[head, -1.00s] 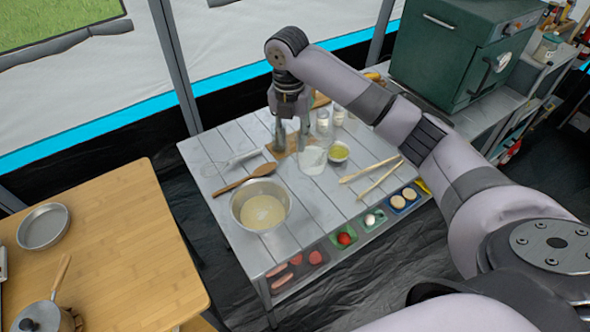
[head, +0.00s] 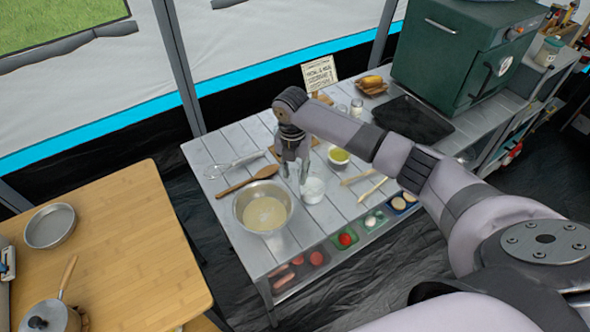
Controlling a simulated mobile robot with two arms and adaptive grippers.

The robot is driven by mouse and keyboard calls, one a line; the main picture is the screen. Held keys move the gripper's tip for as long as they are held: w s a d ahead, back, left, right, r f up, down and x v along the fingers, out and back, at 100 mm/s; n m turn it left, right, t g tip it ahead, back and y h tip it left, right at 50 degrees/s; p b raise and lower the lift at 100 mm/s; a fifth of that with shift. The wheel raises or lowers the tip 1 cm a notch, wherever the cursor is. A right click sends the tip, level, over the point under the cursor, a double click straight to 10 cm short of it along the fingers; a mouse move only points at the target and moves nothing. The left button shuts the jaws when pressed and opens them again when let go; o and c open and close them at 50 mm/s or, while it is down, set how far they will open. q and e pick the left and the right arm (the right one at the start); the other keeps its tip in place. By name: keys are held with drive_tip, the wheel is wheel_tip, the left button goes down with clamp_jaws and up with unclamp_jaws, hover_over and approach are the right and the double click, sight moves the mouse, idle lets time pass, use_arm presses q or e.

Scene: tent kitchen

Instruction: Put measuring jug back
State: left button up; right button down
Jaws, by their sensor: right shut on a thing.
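The measuring jug (head: 314,190) is a small clear, whitish vessel at the worktable, just right of the steel mixing bowl (head: 263,207). My right gripper (head: 297,178) points down from above and is shut on the jug at its left side. The fingers partly cover the jug. I cannot tell whether its base touches the tabletop. The bowl holds a pale batter. My left gripper is out of view.
The grey plank worktable (head: 232,147) carries a whisk (head: 236,163), a wooden spoon (head: 246,183), a small yellow-filled bowl (head: 339,157) and pale wooden utensils (head: 372,187). A dark tray (head: 412,120) lies beside the green oven (head: 450,50). Food trays sit along the front shelf.

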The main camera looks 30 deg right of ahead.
drive_tip(key=c, duration=1.2)
unclamp_jaws()
drive_tip(key=shift+o, duration=0.2)
wheel_tip(320, 180, up, 12)
drive_tip(key=b, duration=0.1)
drive_tip(key=shift+w+a+b, duration=0.15)
drive_tip(key=shift+a+b, duration=0.05)
drive_tip(key=shift+b, duration=0.1)
